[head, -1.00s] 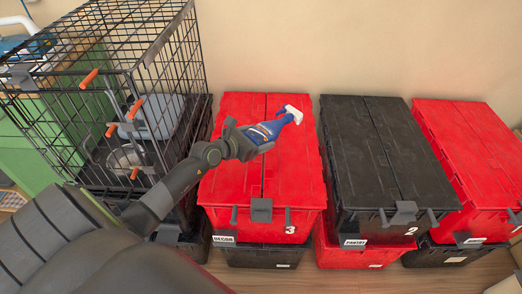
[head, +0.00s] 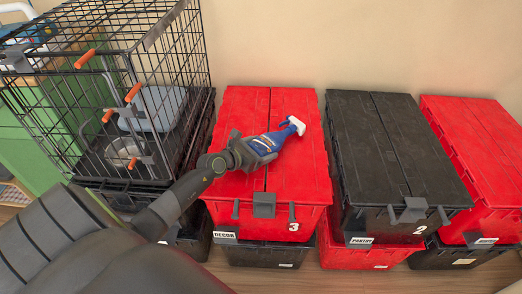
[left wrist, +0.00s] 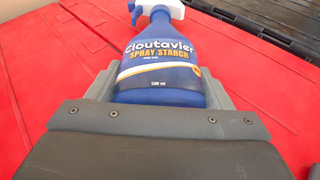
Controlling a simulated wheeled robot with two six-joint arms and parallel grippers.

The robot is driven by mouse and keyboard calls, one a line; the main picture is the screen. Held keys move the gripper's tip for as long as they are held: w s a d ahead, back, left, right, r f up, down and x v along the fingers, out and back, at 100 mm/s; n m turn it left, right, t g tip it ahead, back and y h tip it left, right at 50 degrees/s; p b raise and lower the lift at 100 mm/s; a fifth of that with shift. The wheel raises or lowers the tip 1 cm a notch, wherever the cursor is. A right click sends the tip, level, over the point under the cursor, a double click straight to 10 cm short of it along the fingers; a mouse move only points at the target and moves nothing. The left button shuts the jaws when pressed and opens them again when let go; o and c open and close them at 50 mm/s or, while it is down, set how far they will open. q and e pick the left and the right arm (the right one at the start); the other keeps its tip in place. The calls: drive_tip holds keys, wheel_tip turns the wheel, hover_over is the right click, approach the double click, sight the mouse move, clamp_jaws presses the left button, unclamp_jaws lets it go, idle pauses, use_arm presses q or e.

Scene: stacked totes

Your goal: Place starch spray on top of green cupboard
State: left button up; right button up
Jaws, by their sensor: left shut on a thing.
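The starch spray (head: 267,143) is a blue bottle with a white trigger head and a label reading "Cloutavier Spray Starch". My left gripper (head: 250,150) is shut on its lower body and holds it over the red tote lid, its head pointing right. The bottle also shows between the jaws in the left wrist view (left wrist: 160,62). I cannot tell whether it touches the lid. A green cupboard (head: 18,150) stands at the far left, mostly hidden behind a wire cage. My right gripper is not in view.
The black wire cage (head: 150,60) stands between the totes and the green cupboard. The red tote marked 3 (head: 230,110), a black tote marked 2 (head: 385,140) and another red tote (head: 475,130) stand on lower totes against the wall.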

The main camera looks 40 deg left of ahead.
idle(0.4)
use_arm(q)
drive_tip(key=o, duration=1.1)
drive_tip(key=shift+f, duration=0.15)
drive_tip(key=o, duration=0.4)
drive_tip(key=shift+r, duration=0.2)
